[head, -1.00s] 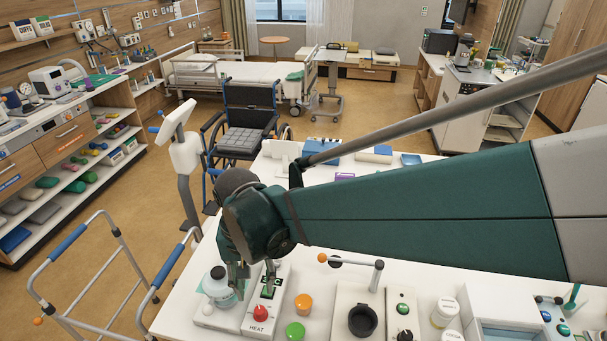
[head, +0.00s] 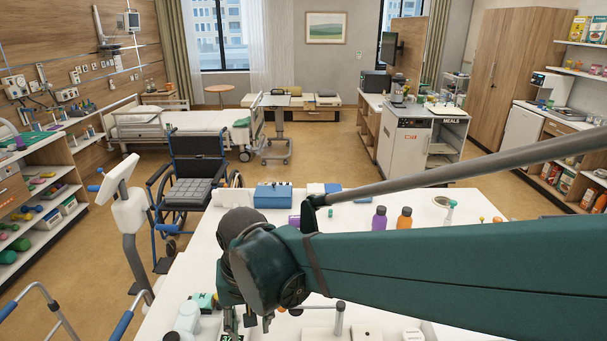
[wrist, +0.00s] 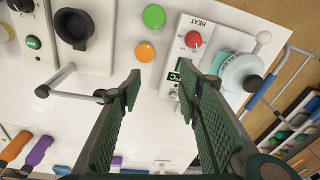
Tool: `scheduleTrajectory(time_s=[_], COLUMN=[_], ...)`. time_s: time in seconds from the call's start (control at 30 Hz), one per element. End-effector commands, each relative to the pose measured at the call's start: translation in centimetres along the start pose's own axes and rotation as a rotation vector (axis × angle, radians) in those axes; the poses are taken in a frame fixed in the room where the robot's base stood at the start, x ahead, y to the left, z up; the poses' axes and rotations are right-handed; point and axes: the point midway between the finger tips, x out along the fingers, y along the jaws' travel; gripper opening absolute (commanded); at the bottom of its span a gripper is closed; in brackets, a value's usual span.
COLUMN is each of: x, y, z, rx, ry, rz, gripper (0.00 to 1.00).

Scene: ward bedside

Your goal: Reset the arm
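My gripper (wrist: 160,88) is open in the wrist view, with two green ridged fingers set apart and nothing held between them. The white HEAT panel (wrist: 199,25), with a red knob (wrist: 193,39) and a small green display (wrist: 175,76), lies beyond the fingertips. The right fingertip overlaps the display in the picture; I cannot tell whether it touches. In the head view, my dark green arm reaches in from the right, and my gripper (head: 250,320) points down at the table's near edge. Its fingertips are partly cut off by the frame bottom.
A teal-and-white pot (wrist: 240,72) stands beside the panel. Orange (wrist: 146,52) and green (wrist: 154,16) round pieces, a black cup (wrist: 73,25) and a grey handle (wrist: 55,82) are close by. Bottles (head: 404,218) stand farther back on the white table (head: 190,262). A wheelchair (head: 196,190) is beyond.

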Motion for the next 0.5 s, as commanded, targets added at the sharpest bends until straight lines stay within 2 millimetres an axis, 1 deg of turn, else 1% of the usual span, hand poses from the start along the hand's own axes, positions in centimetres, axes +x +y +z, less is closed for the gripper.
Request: scheduleTrajectory(time_s=[0.03,0.1,0.27,0.5], x=[-0.5,-1.1,-2.4,-4.1], y=[1.4,3.0,6.7,11.9], z=[-0.1,-0.1,-0.2,0.3], rx=[0.012,0.019,0.040,0.068], ry=[0.014,0.034,0.084,0.159], rz=[-0.004,-0.009,-0.018,-0.021], gripper=[0.35,0.35,0.35,0.35])
